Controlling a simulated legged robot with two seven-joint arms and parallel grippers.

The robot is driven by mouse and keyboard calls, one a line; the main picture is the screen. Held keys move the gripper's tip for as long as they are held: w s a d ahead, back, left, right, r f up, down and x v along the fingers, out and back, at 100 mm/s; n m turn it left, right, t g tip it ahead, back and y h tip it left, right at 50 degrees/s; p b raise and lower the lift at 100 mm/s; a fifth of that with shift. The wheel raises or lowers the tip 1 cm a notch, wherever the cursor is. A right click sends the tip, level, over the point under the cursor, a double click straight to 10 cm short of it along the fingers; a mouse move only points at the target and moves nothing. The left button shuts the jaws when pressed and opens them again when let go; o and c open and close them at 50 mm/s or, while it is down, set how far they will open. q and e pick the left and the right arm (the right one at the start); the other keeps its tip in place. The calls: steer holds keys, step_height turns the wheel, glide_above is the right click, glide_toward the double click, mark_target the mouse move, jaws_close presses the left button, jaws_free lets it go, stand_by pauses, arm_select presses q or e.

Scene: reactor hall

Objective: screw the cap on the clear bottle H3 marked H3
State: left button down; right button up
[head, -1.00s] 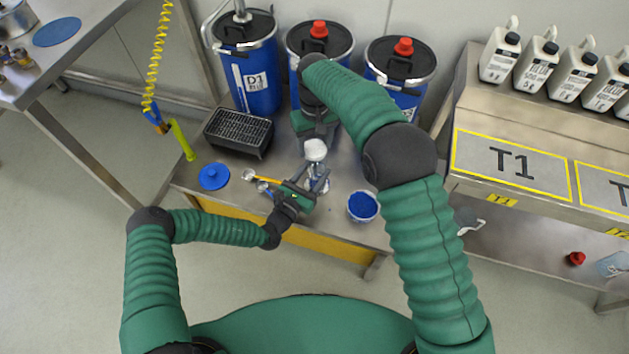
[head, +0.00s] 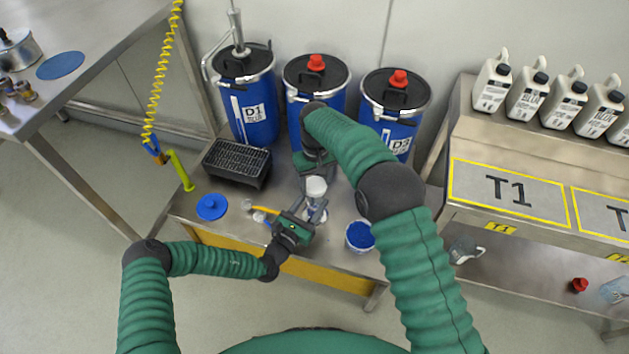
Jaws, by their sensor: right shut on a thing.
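A white cap (head: 316,187) is directly below my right gripper (head: 316,176), which is shut on it. The clear bottle H3 (head: 315,215) stands upright under the cap on the low bench, and only part of it shows. From here I cannot tell whether the cap touches the bottle's neck. My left gripper (head: 311,208) is at the bottle, with a finger on each side of it. Whether those fingers press on the bottle is not clear. The mark on the bottle cannot be read.
A blue-rimmed tub (head: 360,236) stands right of the bottle. A blue lid (head: 211,207), a dark basket (head: 237,162) and small tools (head: 262,212) lie to the left. Blue drums (head: 249,104) stand behind. The steel bench T1 (head: 470,202) is at the right.

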mark_target(314, 202)
steer(key=shift+f, duration=0.9)
steer(key=shift+f, duration=0.55)
